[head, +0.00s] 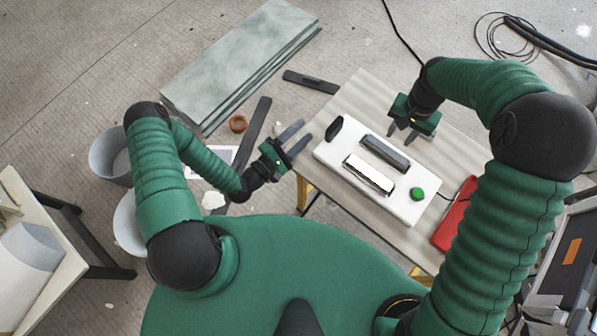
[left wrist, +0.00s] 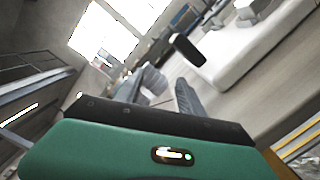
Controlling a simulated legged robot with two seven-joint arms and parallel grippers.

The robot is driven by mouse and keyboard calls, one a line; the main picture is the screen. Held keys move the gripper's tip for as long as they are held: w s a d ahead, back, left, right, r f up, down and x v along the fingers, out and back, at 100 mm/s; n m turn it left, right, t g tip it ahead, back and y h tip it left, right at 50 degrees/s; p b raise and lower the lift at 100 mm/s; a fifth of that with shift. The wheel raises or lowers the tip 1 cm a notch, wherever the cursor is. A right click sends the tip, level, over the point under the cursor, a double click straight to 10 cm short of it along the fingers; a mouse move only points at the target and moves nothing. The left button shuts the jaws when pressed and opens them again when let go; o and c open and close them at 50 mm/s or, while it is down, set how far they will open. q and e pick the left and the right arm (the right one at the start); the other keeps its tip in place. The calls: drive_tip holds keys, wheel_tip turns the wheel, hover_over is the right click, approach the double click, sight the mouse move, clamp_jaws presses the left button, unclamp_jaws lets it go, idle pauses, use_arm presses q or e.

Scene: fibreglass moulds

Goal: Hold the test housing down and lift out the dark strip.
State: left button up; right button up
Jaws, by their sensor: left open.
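The test housing (head: 330,156) is a white box lying on the table. A dark grey strip (head: 385,153) lies along its top, beside a bright white window (head: 368,175) with a dark edge. A black oval piece (head: 335,129) and a green button (head: 417,193) are also on top. My left gripper (head: 295,137) is open and empty, just left of the housing. In the left wrist view, the housing (left wrist: 235,55) and black oval (left wrist: 187,50) lie beyond the fingers (left wrist: 172,92). My right gripper (head: 400,132) has its fingers apart, near the housing's upper right edge, apparently empty.
The striped table (head: 352,97) has bare room above the housing. A red case (head: 456,213) lies at its right. Stacked grey-green slabs (head: 240,60), a long dark bar (head: 252,132) and a brown ring (head: 238,123) lie at the left. Buckets (head: 108,158) stand further left.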

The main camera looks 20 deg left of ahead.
sight(327, 138)
use_arm(q)
drive_tip(key=s+d+f+n+y, duration=0.2)
drive_tip(key=s+n, duration=1)
drive_tip(key=n, duration=0.1)
drive_tip(key=x, duration=1.7)
drive_tip(key=shift+s+d+r, duration=0.15)
drive_tip(key=shift+d+r, duration=0.1)
drive_tip(key=shift+r, duration=0.1)
drive_tip(key=shift+w+d, duration=0.15)
drive_tip(key=shift+w, duration=0.05)
use_arm(e)
drive_tip(key=shift+s+a+r, duration=0.1)
drive_tip(key=shift+a, duration=0.25)
use_arm(q)
drive_tip(key=shift+c, duration=0.4)
